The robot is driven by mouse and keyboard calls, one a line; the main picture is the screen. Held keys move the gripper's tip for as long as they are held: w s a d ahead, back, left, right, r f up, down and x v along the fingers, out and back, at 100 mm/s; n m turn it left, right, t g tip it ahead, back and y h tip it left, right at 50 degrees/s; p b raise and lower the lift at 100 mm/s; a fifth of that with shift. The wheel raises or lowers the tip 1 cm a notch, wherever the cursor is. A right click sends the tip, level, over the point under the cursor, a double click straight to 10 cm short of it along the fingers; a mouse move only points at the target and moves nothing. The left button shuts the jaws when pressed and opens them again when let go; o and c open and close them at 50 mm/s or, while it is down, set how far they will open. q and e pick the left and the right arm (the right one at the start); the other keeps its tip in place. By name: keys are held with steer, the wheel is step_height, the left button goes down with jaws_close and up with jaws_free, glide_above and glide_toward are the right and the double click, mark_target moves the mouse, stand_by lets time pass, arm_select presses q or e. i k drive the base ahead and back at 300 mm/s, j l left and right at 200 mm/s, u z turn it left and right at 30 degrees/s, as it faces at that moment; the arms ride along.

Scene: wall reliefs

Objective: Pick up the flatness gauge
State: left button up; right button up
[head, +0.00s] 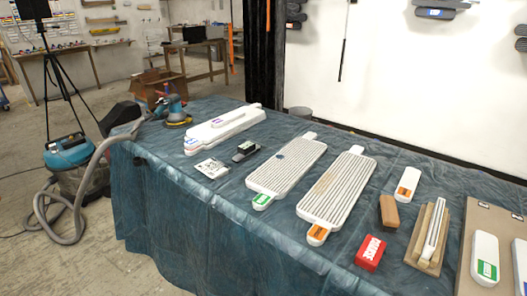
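No thing here is clearly marked as the flatness gauge. A small grey and black device (245,151) lies near the table's middle left and may be it, but it is too small to be sure. A white bar (433,230) rests on a wooden stand (424,262) at the right; I cannot tell whether that is a gauge. Neither of my grippers is in view.
A blue sheet covers the table (190,220). Two ribbed white panels (288,166) (338,187), stacked white boards (222,128), a white card (211,168), a red block (370,252), a brown block (388,211) and a sander (175,110) lie on it. A vacuum (70,160) stands left.

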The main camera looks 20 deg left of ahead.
mark_target(245, 150)
steer(key=j+z, duration=1.1)
steer(key=j, duration=0.5)
steer(key=k+j, duration=0.1)
steer(key=j, duration=0.35)
steer(key=k+j, duration=0.1)
steer(key=j, duration=0.3)
steer(key=k+j, duration=0.1)
steer(key=j, duration=0.35)
steer(key=k+j+z, duration=0.1)
steer(key=j, duration=0.35)
